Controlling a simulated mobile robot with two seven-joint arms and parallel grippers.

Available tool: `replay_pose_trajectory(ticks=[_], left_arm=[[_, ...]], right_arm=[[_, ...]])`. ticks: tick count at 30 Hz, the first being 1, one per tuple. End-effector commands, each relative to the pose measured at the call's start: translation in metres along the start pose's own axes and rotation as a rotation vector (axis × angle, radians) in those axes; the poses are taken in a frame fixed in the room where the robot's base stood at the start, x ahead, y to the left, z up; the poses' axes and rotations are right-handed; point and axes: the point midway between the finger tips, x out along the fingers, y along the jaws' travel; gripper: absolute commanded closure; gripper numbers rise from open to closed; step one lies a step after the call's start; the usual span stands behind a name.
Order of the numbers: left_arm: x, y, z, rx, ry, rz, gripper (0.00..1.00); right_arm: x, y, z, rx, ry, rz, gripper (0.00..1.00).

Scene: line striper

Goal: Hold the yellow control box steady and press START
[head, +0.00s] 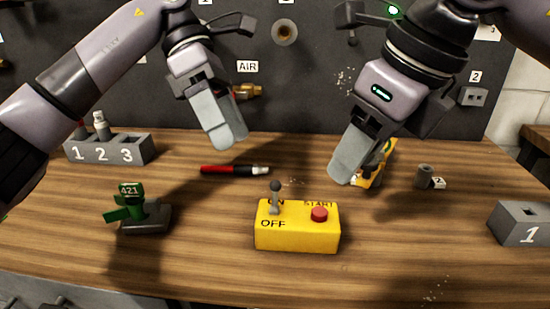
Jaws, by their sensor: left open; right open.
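The yellow control box (297,238) stands on the wooden table in front of me. Its top carries a lever with a dark ball knob (275,188) beside the ON and OFF marks, and a red button (319,214) under the START label. The lever stands roughly upright. My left gripper (231,145) is open and empty, above the table, up and left of the box. My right gripper (343,180) is open, above and to the right of the box. Neither gripper touches the box.
A green item labelled 421 (130,198) sits on a dark base at left. A numbered grey block (109,150) stands at back left, another grey block (524,225) at right. A yellow object (386,160) is partly hidden behind my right gripper.

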Motion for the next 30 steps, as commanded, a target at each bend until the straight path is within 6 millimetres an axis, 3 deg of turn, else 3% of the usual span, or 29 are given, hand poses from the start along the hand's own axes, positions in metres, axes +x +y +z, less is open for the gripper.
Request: replay_pose_trajectory(ticks=[3, 6, 12, 17, 30], left_arm=[[0.033, -0.004, 0.02, 0.025, 0.191, 0.04, 0.0], [0.052, -0.005, 0.03, 0.039, 0.312, 0.077, 0.0], [0.072, -0.006, 0.038, 0.055, 0.455, 0.13, 0.0], [0.082, -0.005, 0.035, 0.058, 0.483, 0.139, 0.0], [0.13, 0.004, 0.01, 0.057, 0.48, 0.14, 0.0]], right_arm=[[0.0, 0.0, 0.0, 0.0, 0.0, 0.0, 0.57], [0.0, 0.0, 0.0, 0.0, 0.0, 0.0, 0.57], [0.0, 0.0, 0.0, 0.0, 0.0, 0.0, 0.57], [0.0, 0.0, 0.0, 0.0, 0.0, 0.0, 0.57], [0.0, 0.0, 0.0, 0.0, 0.0, 0.0, 0.57]])
